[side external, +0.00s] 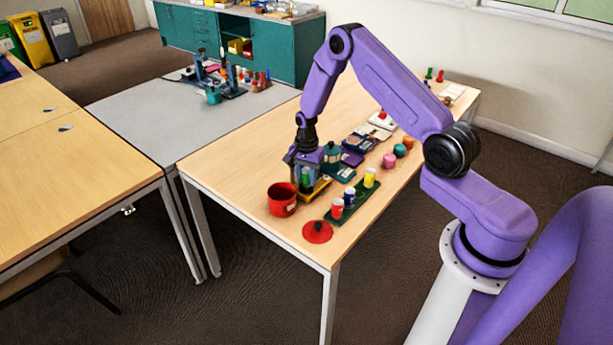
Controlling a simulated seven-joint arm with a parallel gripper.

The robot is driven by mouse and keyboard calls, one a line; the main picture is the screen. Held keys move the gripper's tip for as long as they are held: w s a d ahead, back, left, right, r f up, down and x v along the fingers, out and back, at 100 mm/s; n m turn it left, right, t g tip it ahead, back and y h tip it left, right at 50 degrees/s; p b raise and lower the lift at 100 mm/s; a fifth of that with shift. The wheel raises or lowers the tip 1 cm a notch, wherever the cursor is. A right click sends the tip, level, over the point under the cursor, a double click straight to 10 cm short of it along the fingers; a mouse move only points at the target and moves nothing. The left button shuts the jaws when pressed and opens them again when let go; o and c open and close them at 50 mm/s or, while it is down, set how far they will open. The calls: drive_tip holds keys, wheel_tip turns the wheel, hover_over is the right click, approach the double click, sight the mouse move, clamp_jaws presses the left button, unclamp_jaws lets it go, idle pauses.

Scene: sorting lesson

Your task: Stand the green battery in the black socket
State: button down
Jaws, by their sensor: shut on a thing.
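My gripper (305,170) points down near the left end of the light wooden table. It is shut on the green battery (305,177), which looks upright between the fingers. The battery's lower end is above or in front of a low yellow block (318,191); I cannot tell whether they touch. The black socket cannot be picked out clearly at this size; it may be hidden by the gripper or the block. A green strip (329,217) just to the right carries a red battery (337,208), a blue battery (349,197) and a yellow battery (369,178), all upright.
A red pot (282,201) stands close left of the gripper. A red lid (317,233) lies near the table's front edge. A teal lidded pot (332,154) stands close behind. Pink (389,161), teal (400,150) and orange (408,142) pieces stand farther right.

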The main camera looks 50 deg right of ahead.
sight(306, 169)
drive_tip(key=shift+f, duration=0.45)
drive_tip(key=c, duration=1)
unclamp_jaws()
drive_tip(key=shift+c, duration=0.2)
drive_tip(key=shift+r, duration=5.5)
drive_tip(key=shift+r, duration=0.15)
drive_tip(key=shift+r, duration=2.85)
